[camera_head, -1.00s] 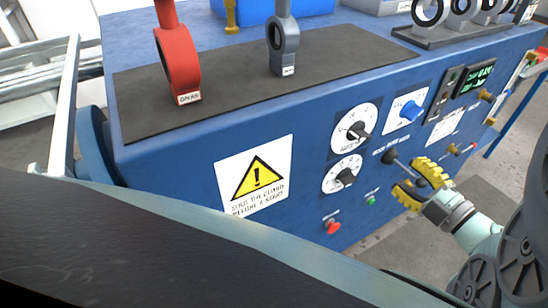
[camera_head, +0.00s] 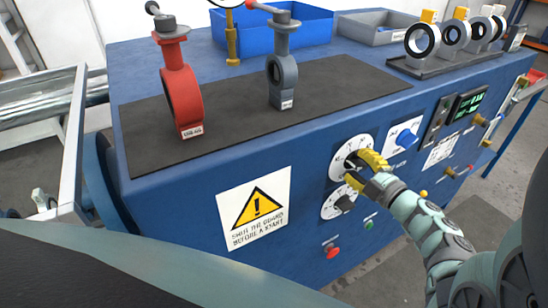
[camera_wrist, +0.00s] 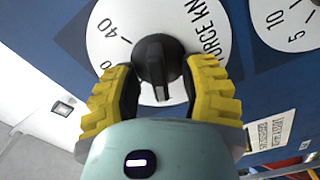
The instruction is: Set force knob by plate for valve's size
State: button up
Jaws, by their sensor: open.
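The force knob (camera_wrist: 157,58) is a black pointer knob on a white dial that reads "FORCE KN", with 40 and a 0 visible in the wrist view. In the head view its white dial (camera_head: 343,152) is the upper of two on the blue panel. My gripper (camera_wrist: 160,80) is open, its yellow fingers on either side of the knob; I cannot tell whether they touch it. In the head view my gripper (camera_head: 364,168) covers the knob. A red valve (camera_head: 182,95) and a grey valve (camera_head: 282,78) stand on the dark mat. Their plates are too small to read.
A lower dial (camera_head: 335,204) sits just below my gripper. A blue switch (camera_head: 406,138), a green-lit display (camera_head: 470,104) and a red button (camera_head: 332,251) are on the same panel. Blue (camera_head: 257,38) and grey bins and a rack of rings (camera_head: 452,57) stand on top.

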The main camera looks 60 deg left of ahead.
jog(key=shift+o, duration=0.4)
grip_shut()
